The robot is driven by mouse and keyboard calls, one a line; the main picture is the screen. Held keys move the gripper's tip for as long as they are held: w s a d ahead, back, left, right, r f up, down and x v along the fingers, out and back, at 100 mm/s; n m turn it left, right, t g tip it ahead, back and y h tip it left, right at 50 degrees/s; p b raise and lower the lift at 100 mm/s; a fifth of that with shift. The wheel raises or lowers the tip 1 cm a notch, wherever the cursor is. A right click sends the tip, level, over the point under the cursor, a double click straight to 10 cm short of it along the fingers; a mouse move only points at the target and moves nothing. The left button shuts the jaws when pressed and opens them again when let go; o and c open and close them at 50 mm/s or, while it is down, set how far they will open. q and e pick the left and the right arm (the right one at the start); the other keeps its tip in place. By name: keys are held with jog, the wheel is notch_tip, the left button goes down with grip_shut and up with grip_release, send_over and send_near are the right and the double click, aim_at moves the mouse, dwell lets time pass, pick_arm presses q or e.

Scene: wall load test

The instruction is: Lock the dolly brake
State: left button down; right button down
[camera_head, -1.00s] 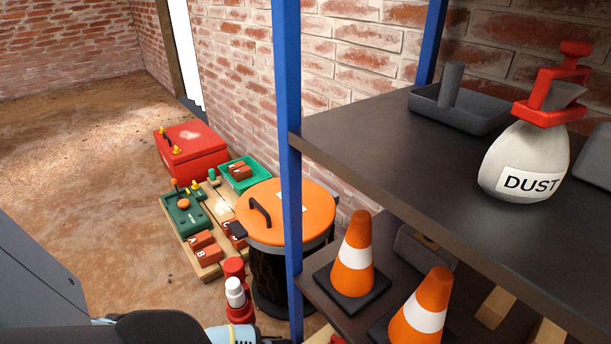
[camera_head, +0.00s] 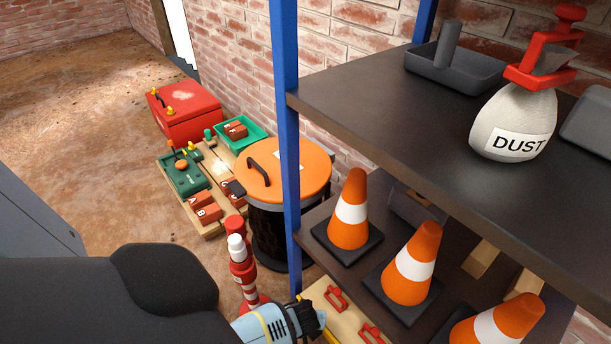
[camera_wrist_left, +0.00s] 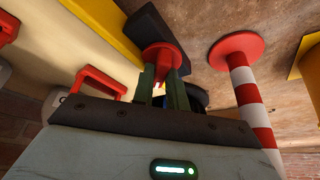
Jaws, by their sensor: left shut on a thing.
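In the left wrist view the dark green fingers of my left gripper (camera_wrist_left: 163,93) are shut on a red round-ended knob (camera_wrist_left: 161,56), which appears to be the brake handle. The knob is beside a black block (camera_wrist_left: 155,28) at the edge of a cream board with yellow edging, which appears to be the dolly (camera_wrist_left: 62,50). In the head view my left wrist reaches down by the shelf's blue post, and the cream board (camera_head: 347,318) shows beneath the lower shelf. The fingertips and knob are hidden there. My right gripper is not in view.
A red-and-white post (camera_head: 243,267) stands close left of my wrist. A bin with an orange lid (camera_head: 290,168) is behind it. Traffic cones (camera_head: 350,212) and a dust bag (camera_head: 514,120) sit on the shelves. Floor at left is open.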

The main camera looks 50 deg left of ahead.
pick_arm(q)
jog(key=shift+n, duration=0.7)
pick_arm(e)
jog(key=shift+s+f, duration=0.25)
pick_arm(q)
jog(key=shift+n+y, duration=0.3)
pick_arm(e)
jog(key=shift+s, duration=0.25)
pick_arm(q)
jog(key=shift+w, duration=0.1)
jog(key=c, duration=1.4)
grip_release()
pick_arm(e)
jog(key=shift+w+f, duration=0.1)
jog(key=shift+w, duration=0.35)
pick_arm(q)
jog(key=shift+d, duration=0.1)
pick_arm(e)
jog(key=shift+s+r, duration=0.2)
